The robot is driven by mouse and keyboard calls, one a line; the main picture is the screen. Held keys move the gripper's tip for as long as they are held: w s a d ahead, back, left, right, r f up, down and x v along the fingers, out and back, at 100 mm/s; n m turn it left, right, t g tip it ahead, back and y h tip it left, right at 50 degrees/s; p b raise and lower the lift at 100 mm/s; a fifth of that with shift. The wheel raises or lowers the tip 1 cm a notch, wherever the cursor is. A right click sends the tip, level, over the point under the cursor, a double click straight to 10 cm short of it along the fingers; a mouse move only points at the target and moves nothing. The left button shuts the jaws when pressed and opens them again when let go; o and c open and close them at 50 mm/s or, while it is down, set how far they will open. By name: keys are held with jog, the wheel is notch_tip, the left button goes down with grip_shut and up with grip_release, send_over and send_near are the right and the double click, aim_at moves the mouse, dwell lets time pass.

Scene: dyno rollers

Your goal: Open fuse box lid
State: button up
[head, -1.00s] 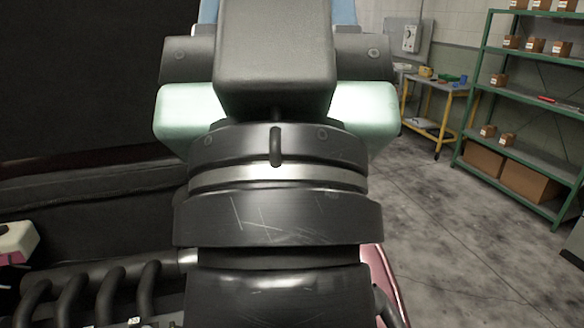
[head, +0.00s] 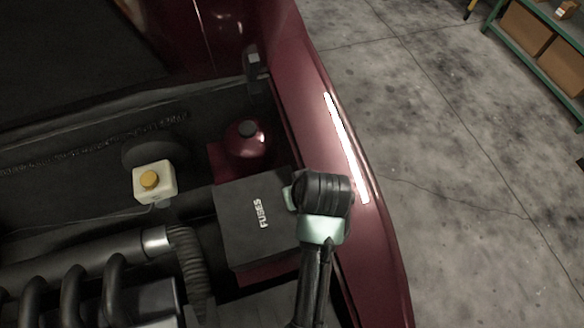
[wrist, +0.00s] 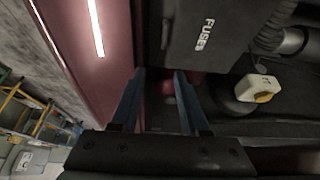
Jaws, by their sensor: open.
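The fuse box (head: 240,230) is a dark grey box marked "FUSES" in the engine bay, beside the red fender. Its flat lid looks shut. It also shows at the top of the wrist view (wrist: 222,58). In the wrist view my gripper (wrist: 159,72) is open, with two blue-grey fingers apart and nothing between them. The fingertips lie just below the box's near edge in that picture; I cannot tell whether they touch it. In the head view my arm covers the box's right edge, and the fingers cannot be made out.
A white reservoir with a yellow cap (head: 150,181) stands left of the box, and a red dome-shaped mount (head: 246,138) behind it. Dark pipes (head: 115,285) run at lower left. The red fender (head: 335,150) borders the bay on the right. Open floor lies beyond.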

jog(key=shift+g, duration=0.3)
jog(key=x, duration=0.4)
jog(key=s+x, duration=0.1)
jog(key=x, duration=0.8)
jog(key=shift+s+a+f, duration=0.1)
jog(key=shift+s+f, duration=0.15)
jog(key=shift+f, duration=0.2)
grip_shut()
dwell(0.5)
